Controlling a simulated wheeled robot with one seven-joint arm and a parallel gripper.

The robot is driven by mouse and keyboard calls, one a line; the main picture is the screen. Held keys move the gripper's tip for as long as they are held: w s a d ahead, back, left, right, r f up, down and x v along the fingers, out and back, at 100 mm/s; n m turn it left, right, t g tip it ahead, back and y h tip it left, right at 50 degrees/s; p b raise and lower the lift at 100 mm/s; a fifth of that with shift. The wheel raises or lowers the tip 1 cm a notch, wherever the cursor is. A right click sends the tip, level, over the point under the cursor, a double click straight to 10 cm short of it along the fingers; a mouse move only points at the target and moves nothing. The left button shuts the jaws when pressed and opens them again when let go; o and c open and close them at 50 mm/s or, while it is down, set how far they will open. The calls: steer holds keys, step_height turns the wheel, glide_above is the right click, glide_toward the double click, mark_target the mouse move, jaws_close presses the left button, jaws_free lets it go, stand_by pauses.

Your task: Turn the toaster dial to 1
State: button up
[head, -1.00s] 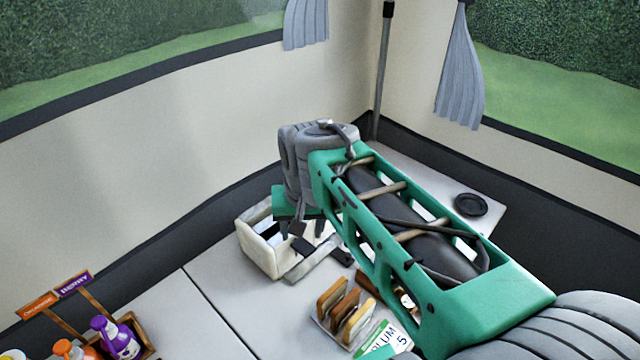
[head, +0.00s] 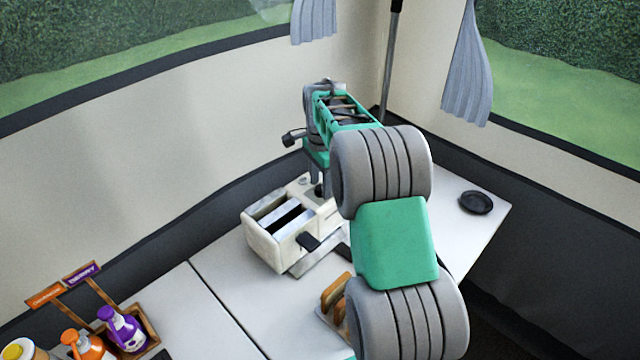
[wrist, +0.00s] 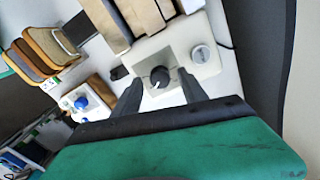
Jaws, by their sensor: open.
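The cream toaster (head: 265,246) stands on the counter near the wall, with two dark slots on top and a black lever (head: 308,241) on its near side. In the wrist view, its black dial (wrist: 160,77) sits on a pale end panel beside a round light button (wrist: 200,54). My gripper (wrist: 160,84) is open, with one dark finger on each side of the dial and no clear contact. I cannot read the dial's numbers. In the head view, my gripper (head: 318,178) is above the toaster's far right end, partly hidden by my arm.
Bread slices (head: 336,291) lie on the counter in front of the toaster, partly behind my arm. A black round dish (head: 476,202) is at the right. A wooden caddy of bottles (head: 125,327) is at the lower left. The counter (head: 200,300) between is clear.

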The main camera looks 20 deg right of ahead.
steer(key=shift+f, duration=0.4)
jaws_close()
stand_by(0.4)
